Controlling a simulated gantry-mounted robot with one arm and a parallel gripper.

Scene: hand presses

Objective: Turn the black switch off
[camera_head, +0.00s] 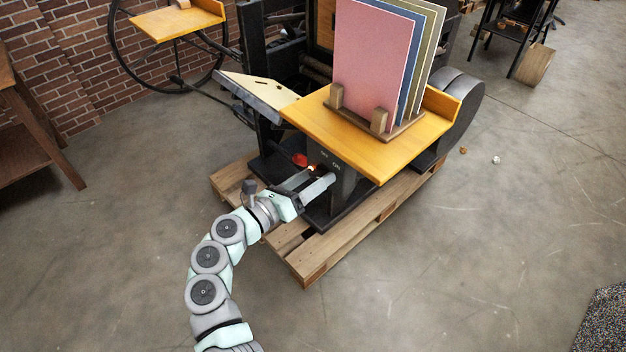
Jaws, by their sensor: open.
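My gripper (319,179) is open, with its two pale fingers reaching the dark front panel (343,186) of the press, under the yellow board. Small white markings, one like "ON", show on the panel just above the fingertips. The black switch itself I cannot make out; it is dark against dark there and may be hidden by the fingers. A small orange-lit spot (311,169) shows by the upper finger's tip. A red knob-like part (300,160) lies just left of it. Whether the fingers touch anything is not clear.
The yellow board (305,117) overhangs the panel and carries a wooden rack with upright pink, blue and olive boards (372,60). The press stands on a wooden pallet (318,262). A sloped tray (256,95) juts out at left. The concrete floor in front is clear.

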